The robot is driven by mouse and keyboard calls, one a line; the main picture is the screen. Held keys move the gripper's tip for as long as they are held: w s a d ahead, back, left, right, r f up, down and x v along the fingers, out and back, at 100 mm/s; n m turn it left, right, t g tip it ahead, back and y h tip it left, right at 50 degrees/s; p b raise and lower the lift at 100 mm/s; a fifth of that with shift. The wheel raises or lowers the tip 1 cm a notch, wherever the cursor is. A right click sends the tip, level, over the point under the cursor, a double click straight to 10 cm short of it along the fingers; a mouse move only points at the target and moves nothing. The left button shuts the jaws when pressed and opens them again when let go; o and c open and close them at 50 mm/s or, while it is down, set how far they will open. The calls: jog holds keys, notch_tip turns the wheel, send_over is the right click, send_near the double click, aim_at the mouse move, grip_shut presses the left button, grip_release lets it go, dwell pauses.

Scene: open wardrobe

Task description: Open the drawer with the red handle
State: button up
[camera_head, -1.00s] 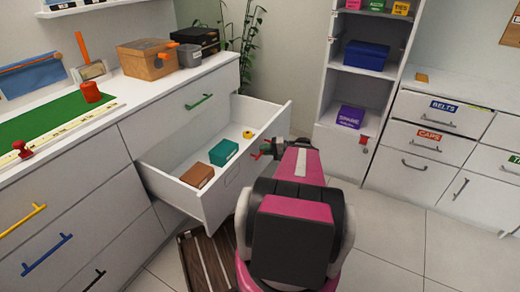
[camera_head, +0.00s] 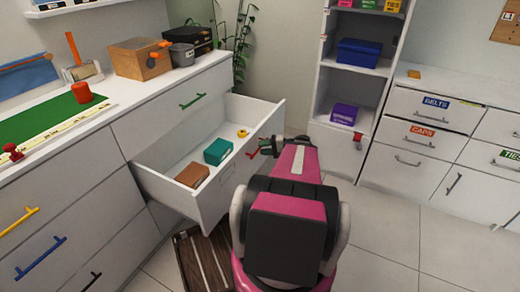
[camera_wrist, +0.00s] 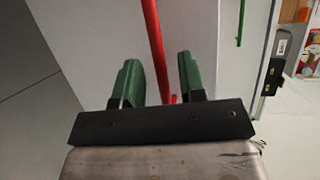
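The drawer (camera_head: 212,200) with the red handle stands pulled out from the white dresser on the left. Its red handle (camera_head: 253,154) is on the drawer front, partly hidden by my gripper (camera_head: 266,147). In the wrist view the red handle (camera_wrist: 153,40) runs between the green fingers of my gripper (camera_wrist: 160,72). The fingers are apart, with a gap showing between the handle and the right finger. Inside the drawer lie a brown box (camera_head: 191,174), a teal box (camera_head: 218,151) and a small yellow ring (camera_head: 242,133).
A dark slatted wooden crate (camera_head: 203,262) is on the floor below the drawer. The dresser's green handle (camera_head: 193,100) is on a closed drawer. A white shelf unit (camera_head: 340,145) and cabinets (camera_head: 430,140) stand at the back right. Tiled floor is clear at the right.

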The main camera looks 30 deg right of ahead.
jog(key=v, duration=0.8)
jog(key=shift+d, duration=0.2)
jog(key=shift+s, duration=0.15)
